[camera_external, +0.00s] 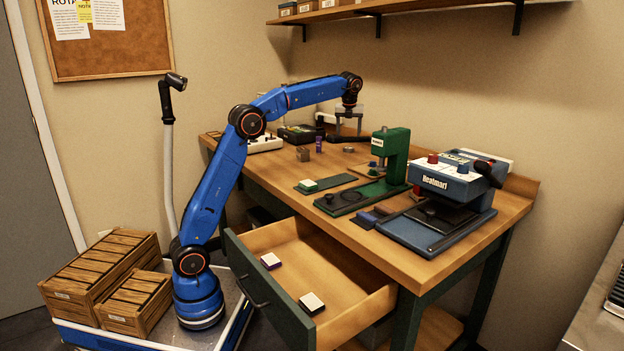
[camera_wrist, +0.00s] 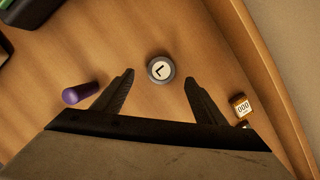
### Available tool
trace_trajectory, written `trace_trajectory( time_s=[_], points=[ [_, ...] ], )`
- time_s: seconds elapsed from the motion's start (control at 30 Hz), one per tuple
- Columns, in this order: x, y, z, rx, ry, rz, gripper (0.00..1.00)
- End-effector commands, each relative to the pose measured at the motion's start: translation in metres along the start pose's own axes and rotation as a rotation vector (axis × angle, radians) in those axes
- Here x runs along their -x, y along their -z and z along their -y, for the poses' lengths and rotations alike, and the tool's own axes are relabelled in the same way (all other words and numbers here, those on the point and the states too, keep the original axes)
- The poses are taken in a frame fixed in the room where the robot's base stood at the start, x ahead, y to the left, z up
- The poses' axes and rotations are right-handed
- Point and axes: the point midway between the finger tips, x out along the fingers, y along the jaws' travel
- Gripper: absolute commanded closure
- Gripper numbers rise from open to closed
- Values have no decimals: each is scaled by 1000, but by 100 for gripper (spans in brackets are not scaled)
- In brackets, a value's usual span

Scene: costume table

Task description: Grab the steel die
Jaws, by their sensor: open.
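A small round grey metal piece with a pale top and a dark L-shaped mark, which looks like the steel die (camera_wrist: 160,69), lies on the wooden table in the wrist view. My gripper (camera_wrist: 160,77) is open and empty. Its two dark fingers stand apart, with the die centred between and slightly beyond the tips, untouched as far as I can see. In the external view a small grey cylinder (camera_external: 348,149), likely the same die, lies on the table below my gripper (camera_external: 348,133). The height of the fingertips above the table is hard to judge.
A purple cylinder (camera_wrist: 80,93) lies left of the fingers and a small box marked 000 (camera_wrist: 241,105) right of them. A green press (camera_external: 391,152) and a blue heat press (camera_external: 447,185) stand farther right. The drawer (camera_external: 300,250) is open.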

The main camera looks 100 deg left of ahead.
Motion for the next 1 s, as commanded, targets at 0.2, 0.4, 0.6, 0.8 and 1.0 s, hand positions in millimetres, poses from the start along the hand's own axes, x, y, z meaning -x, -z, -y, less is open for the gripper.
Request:
trace_trajectory(
  time_s=[0.2, 0.4, 0.6, 0.8, 1.0],
  points=[
    [-12, 0, 0, 0, 0, 0, 35],
    [-37, 2, 2, -1, -1, -1, 35],
    [-57, 2, 3, -1, 2, 0, 35],
    [-60, 2, 3, -1, 3, 0, 35],
    [-60, 2, 3, -1, 3, 0, 61]
  ],
)
